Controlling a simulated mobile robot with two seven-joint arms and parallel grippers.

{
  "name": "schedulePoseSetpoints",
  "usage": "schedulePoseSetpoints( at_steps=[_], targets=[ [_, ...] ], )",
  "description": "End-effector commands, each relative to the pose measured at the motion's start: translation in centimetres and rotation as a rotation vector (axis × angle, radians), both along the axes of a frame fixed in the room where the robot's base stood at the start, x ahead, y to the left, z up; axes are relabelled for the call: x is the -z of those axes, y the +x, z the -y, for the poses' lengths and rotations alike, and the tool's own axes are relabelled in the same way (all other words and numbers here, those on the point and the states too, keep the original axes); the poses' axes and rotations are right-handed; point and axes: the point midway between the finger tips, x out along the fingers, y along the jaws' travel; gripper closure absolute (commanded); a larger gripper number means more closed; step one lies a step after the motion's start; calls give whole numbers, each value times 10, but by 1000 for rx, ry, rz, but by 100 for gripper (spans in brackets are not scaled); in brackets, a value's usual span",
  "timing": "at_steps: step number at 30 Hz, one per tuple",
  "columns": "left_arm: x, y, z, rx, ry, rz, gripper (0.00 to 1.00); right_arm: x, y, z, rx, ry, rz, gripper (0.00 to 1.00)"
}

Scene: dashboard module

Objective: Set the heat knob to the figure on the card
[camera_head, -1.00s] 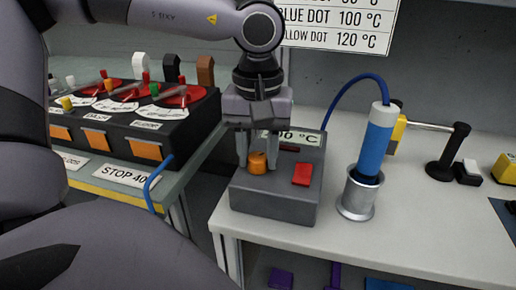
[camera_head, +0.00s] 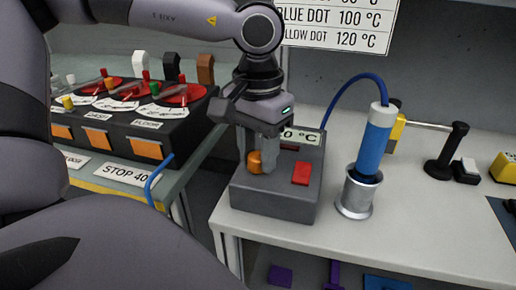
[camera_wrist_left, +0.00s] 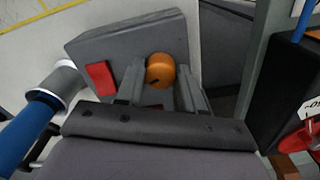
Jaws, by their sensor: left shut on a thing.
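The orange heat knob (camera_head: 254,162) sits on top of a grey box (camera_head: 275,205) on the white bench. My left gripper (camera_head: 262,158) points down and is shut on the knob. In the left wrist view the knob (camera_wrist_left: 160,72) lies between the two grey fingers, with a dark mark on its face. A small display (camera_head: 302,136) at the back of the box shows a figure ending in "0 °C", partly hidden by the gripper. The card (camera_head: 338,26) on the wall reads blue dot 100 °C and yellow dot 120 °C; its top is cut off. My right gripper is not in view.
A red button (camera_head: 301,173) is beside the knob. A blue iron (camera_head: 376,140) with a cable stands upright in a metal holder (camera_head: 356,196) to the right. A black control panel (camera_head: 125,125) with several levers stands on the left. Bench space at the front right is clear.

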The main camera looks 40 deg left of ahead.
Motion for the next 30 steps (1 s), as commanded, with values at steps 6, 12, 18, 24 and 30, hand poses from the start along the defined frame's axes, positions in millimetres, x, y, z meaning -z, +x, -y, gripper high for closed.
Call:
schedulePoseSetpoints(
  at_steps=[6, 12, 18, 24, 30],
  targets=[
    [-1, 0, 0, 7, 1, 2, 93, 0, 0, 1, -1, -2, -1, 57],
    [-1, 0, 0, 6, 1, 2, 47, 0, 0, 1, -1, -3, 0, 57],
    [0, 0, 0, 5, 1, 1, 37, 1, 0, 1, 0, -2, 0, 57],
    [-6, 1, 0, 4, 1, 4, 37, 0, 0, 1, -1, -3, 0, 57],
    [-38, 1, 0, 2, 0, 5, 37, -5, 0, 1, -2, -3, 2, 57]
  ],
)
